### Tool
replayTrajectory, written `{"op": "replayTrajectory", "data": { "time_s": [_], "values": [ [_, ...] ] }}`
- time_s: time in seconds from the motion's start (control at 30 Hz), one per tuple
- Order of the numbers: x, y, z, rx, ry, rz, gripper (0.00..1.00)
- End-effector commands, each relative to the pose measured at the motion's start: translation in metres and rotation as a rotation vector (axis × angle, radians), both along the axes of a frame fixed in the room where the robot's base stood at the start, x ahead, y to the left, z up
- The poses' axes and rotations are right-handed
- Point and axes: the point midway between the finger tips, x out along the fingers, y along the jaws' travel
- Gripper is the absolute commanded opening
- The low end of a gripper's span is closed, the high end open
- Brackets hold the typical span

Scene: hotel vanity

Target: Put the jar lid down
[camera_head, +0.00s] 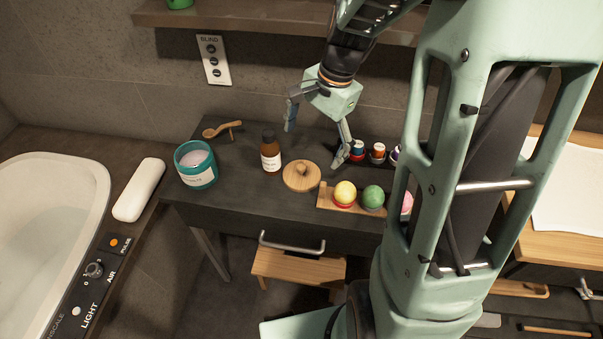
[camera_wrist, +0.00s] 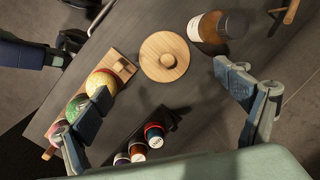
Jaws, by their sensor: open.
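The jar lid (camera_head: 301,176) is a round wooden disc with a small knob. It lies flat, knob up, on the dark vanity table (camera_head: 240,200), between the brown bottle and the wooden tray of balls. It also shows in the wrist view (camera_wrist: 165,57). My gripper (camera_head: 316,150) is open and empty, above and behind the lid. In the wrist view my two fingers (camera_wrist: 170,92) are spread wide, with the lid beyond them and nothing between the tips. The teal jar (camera_head: 196,165) stands without a lid at the table's left, white contents showing.
A brown bottle (camera_head: 271,152) stands close left of the lid. A wooden tray (camera_head: 325,197) with coloured balls lies to its right, and several small bottles (camera_head: 377,153) stand behind that. A wooden scoop (camera_head: 222,129) lies at the back left. A shelf (camera_head: 270,17) is above.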

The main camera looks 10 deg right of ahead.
Motion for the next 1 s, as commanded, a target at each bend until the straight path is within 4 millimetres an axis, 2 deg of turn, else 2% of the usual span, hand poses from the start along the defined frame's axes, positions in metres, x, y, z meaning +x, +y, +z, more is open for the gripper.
{"op": "replayTrajectory", "data": {
  "time_s": [0.2,0.3,0.43,0.57,0.83,1.0],
  "values": [
    [-0.007,-0.012,-0.007,0.139,0.070,-0.610,0.91],
    [-0.008,-0.016,-0.009,0.199,0.108,-0.850,0.91],
    [-0.009,-0.021,-0.010,0.255,0.145,-1.066,0.91],
    [-0.009,-0.022,-0.011,0.283,0.167,-1.166,0.91],
    [-0.002,-0.009,-0.048,0.287,0.175,-1.183,0.91],
    [0.002,-0.005,-0.061,0.288,0.170,-1.183,0.91]
  ]
}}
